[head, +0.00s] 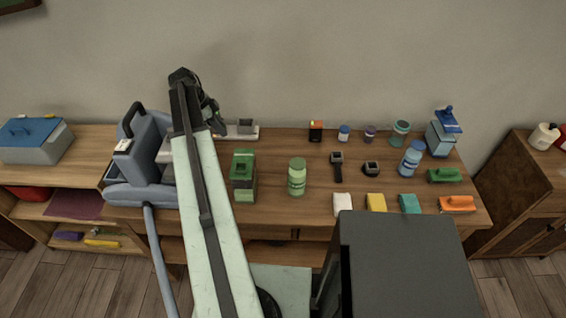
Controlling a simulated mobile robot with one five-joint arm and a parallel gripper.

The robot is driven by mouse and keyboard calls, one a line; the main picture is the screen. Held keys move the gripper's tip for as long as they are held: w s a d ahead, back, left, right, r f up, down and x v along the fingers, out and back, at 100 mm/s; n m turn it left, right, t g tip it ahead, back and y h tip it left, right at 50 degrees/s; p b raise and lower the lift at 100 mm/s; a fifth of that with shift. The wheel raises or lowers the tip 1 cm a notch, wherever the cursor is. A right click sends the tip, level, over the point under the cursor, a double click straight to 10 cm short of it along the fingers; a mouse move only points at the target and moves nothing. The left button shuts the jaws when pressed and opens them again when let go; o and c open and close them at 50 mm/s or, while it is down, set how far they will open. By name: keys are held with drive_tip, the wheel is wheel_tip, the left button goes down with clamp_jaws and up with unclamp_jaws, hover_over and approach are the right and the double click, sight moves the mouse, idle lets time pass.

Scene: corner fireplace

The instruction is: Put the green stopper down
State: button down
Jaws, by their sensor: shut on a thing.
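My gripper (213,122) is at the far end of my raised arm, over the back left part of the wooden table, beside a white base with a grey block. It is small, dark and partly covered by my own wrist. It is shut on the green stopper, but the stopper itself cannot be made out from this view. A green box-shaped container (243,176) stands right of my arm. A light green bottle (297,177) stands farther right.
A grey-blue machine with a hose (147,160) stands close left of my arm. The white base (242,136) lies near the wall. Right are small jars, watches, coloured blocks, a blue bottle (411,158) and brushes. Bare tabletop (270,160) shows between the green container and bottle.

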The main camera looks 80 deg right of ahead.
sight(230, 152)
wheel_tip(230, 152, down, 10)
drive_tip(key=b, duration=1)
drive_tip(key=shift+f, duration=0.25)
drive_tip(key=shift+r, duration=0.25)
drive_tip(key=c, duration=1.6)
unclamp_jaws()
drive_tip(key=shift+f, duration=0.2)
drive_tip(key=shift+c, duration=0.2)
drive_tip(key=o, duration=0.4)
drive_tip(key=shift+r, duration=0.1)
